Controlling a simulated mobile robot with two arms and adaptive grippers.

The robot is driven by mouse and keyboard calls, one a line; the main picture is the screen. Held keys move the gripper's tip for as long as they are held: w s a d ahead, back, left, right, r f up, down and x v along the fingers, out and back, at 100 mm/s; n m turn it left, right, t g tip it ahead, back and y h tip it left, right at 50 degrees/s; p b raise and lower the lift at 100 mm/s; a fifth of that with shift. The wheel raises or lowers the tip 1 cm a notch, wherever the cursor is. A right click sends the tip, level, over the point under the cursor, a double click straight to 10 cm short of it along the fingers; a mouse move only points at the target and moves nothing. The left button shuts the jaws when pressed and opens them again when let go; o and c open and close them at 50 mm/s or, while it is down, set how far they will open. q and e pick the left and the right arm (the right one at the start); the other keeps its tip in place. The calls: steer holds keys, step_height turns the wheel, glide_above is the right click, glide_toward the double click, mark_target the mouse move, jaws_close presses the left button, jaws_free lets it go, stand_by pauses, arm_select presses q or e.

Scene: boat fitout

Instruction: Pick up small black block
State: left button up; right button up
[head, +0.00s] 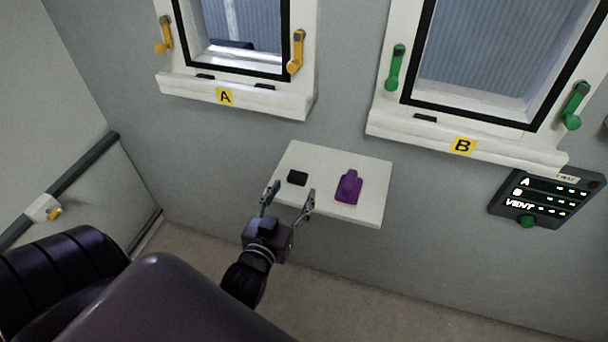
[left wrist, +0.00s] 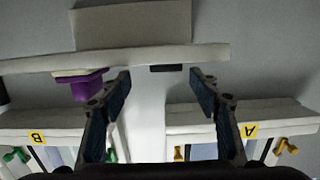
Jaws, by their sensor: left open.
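A small black block (head: 297,178) lies on the left part of a small white wall shelf (head: 320,156). My left gripper (head: 288,193) is open and empty at the shelf's front left edge, with the block just beyond its fingertips. In the left wrist view, which is upside down, the black block (left wrist: 168,68) shows ahead between the two open fingers (left wrist: 160,78), apart from both. My right gripper is in neither view.
A purple object (head: 347,188) stands on the shelf right of the block, close to one finger. Window A's sill (head: 240,97) and window B's sill (head: 400,128) jut out above, with small black pieces on them. A control panel (head: 545,199) hangs at right.

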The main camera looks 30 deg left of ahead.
mark_target(296, 177)
arm_select(q)
steer(key=shift+w+a, duration=0.25)
steer(key=shift+w, duration=0.2)
steer(key=shift+w+a+p, duration=0.3)
steer(key=shift+w+a, duration=0.05)
steer(key=shift+w, duration=0.4)
steer(key=x, duration=0.3)
steer(key=shift+w+a+p, duration=0.15)
steer(key=shift+a+p, duration=0.1)
steer(key=shift+p, duration=0.1)
steer(key=shift+w+a+f, duration=0.1)
steer(key=shift+w+f, duration=0.05)
steer(key=shift+w, duration=0.2)
steer(key=c, duration=1.2)
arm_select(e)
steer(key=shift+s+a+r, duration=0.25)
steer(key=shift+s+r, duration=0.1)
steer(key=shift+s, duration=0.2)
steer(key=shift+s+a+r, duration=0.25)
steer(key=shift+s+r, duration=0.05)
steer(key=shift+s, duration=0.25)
